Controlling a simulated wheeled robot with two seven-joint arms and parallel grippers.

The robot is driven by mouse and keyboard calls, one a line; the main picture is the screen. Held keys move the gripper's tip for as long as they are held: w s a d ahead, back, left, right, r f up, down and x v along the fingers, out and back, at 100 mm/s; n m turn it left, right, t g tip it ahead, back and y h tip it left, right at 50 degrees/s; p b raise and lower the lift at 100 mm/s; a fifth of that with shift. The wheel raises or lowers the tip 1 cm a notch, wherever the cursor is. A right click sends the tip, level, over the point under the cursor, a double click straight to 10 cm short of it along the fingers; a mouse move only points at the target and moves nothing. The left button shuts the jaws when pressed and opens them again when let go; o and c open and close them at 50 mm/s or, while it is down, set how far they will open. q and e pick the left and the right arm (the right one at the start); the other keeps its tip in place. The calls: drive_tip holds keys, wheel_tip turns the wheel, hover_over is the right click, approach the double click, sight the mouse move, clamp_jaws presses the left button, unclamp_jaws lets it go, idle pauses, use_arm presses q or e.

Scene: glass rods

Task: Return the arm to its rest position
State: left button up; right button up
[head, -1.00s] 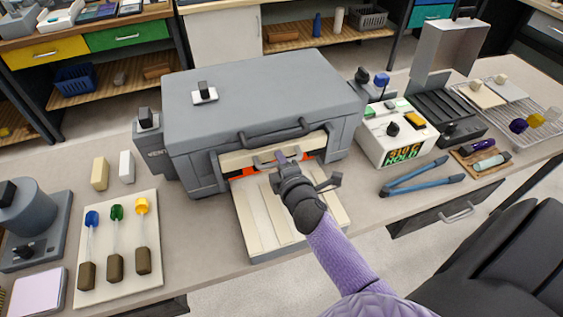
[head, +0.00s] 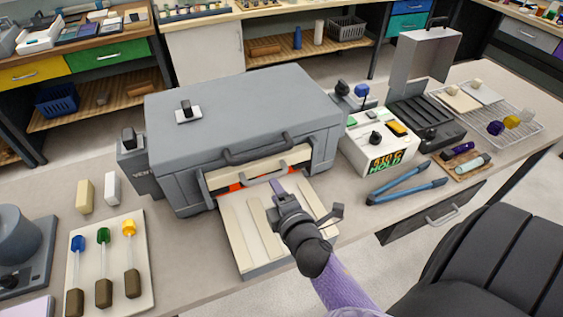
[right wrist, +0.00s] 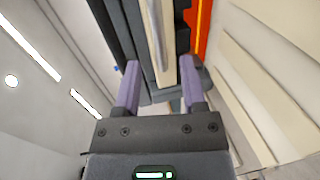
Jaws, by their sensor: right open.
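My right gripper (head: 276,188) is over the pale shelf (head: 240,236) in front of the grey kiln (head: 245,110), a little out from its front opening. In the right wrist view its two purple fingers (right wrist: 160,92) stand apart with nothing held between them. Beyond the fingers is the kiln's cream front door panel (right wrist: 160,45), with an orange glowing strip (right wrist: 203,25) beside it. My left gripper is not in view.
A board (head: 140,270) with several coloured glass rods lies at the left. The controller box (head: 383,145), blue-handled tongs (head: 405,191) and a wire rack (head: 520,128) are at the right.

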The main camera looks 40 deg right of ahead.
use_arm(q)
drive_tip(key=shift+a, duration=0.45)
use_arm(e)
drive_tip(key=v, duration=0.3)
drive_tip(key=shift+s+a+r, duration=0.1)
drive_tip(key=shift+s, duration=0.2)
